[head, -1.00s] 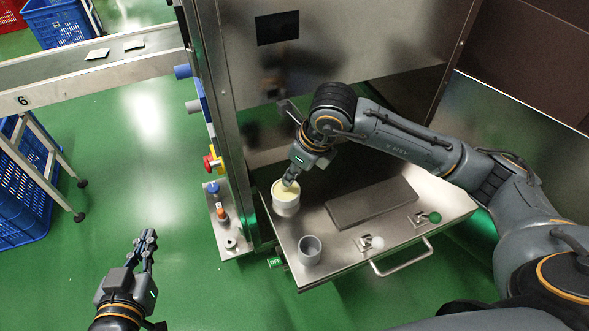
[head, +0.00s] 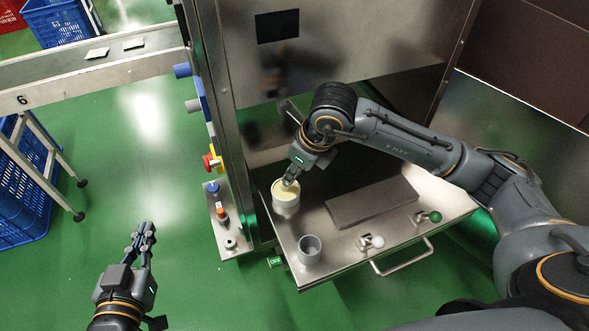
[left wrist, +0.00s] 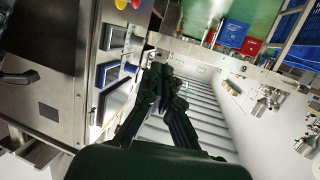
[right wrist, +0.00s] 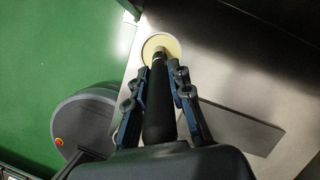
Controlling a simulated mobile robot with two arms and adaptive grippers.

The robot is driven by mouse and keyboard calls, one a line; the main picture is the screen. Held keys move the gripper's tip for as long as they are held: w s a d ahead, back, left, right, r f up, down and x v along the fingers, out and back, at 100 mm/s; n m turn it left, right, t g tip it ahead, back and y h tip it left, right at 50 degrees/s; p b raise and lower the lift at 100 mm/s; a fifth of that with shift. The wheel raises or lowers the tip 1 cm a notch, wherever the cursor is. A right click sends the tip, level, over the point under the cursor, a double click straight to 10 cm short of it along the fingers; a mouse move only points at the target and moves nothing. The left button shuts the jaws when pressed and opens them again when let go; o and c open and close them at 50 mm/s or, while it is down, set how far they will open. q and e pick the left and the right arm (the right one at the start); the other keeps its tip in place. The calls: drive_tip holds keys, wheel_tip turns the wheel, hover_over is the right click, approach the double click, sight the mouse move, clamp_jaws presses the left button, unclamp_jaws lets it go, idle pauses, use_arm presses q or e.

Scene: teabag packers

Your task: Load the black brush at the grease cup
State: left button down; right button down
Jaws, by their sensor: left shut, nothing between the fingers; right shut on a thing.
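A grey empty cup (head: 310,249) stands near the shelf's front edge. A flat steel plate (head: 371,201) lies mid-shelf. A machine post (head: 222,120) rises left of the shelf.

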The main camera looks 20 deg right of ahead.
use_arm(q)
drive_tip(key=shift+w+d+r+t, duration=0.2)
drive_tip(key=shift+r+t, duration=0.2)
drive_tip(key=shift+r, duration=0.2)
use_arm(e)
drive_tip(key=shift+f, duration=0.2)
idle(0.4)
drive_tip(key=shift+r, duration=0.1)
idle(0.4)
